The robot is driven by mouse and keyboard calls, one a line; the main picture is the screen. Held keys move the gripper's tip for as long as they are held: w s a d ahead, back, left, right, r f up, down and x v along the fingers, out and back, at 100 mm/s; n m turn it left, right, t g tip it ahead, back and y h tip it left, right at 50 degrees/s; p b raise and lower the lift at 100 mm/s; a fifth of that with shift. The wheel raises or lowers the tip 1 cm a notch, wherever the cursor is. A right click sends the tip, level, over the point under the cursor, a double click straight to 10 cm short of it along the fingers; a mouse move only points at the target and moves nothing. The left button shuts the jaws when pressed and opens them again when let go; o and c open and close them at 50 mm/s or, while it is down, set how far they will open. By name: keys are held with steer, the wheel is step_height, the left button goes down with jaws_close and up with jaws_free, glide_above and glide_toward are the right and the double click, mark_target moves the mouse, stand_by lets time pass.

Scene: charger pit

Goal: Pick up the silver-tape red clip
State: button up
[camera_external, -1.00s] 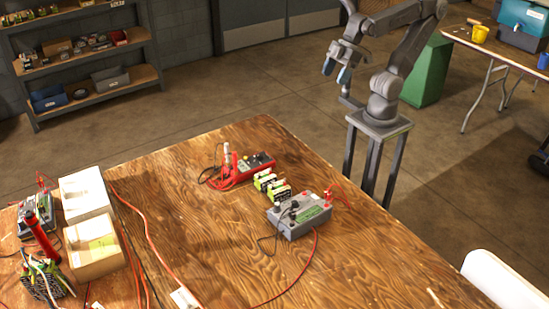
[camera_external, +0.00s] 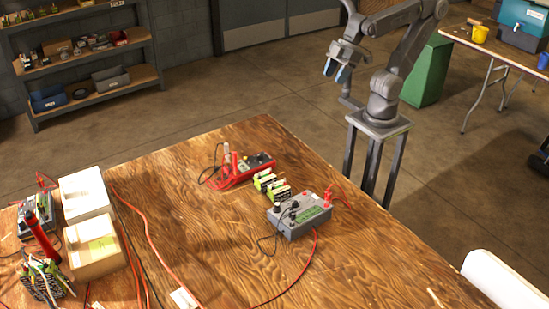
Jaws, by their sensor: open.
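My gripper (camera_external: 337,71) is open and empty, with bluish fingertips. It hangs in the air beyond the far edge of the wooden table (camera_external: 215,248). A red charger (camera_external: 240,174) stands near the table's far corner, with a small upright red clip-like piece (camera_external: 235,164) and a pale silvery upright piece (camera_external: 227,150) at its left end. A grey charger (camera_external: 300,218) stands nearer, with black and red leads. Red lead ends (camera_external: 333,198) show at its right side. The parts are too small to tell which red clip carries silver tape.
Green-and-black battery packs (camera_external: 271,186) stand between the chargers. At the left are pale boxes (camera_external: 94,249), a red cylinder (camera_external: 40,238) and a container of tools (camera_external: 47,281). Red cables cross the table. A white chair back (camera_external: 503,281) is at the lower right. The table's middle is mostly clear.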

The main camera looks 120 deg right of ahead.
steer(key=m+g+y, duration=0.4)
steer(key=m+g, duration=0.2)
steer(key=m, duration=1.1)
glide_above(328, 191)
steer(key=d, duration=0.5)
step_height(328, 191, down, 15)
steer(key=shift+m, duration=0.3)
steer(key=shift+a+x, duration=0.2)
steer(key=shift+x, duration=3.35)
steer(key=shift+a+x, duration=0.25)
steer(key=shift+x, duration=3.3)
steer(key=shift+w+r, duration=0.15)
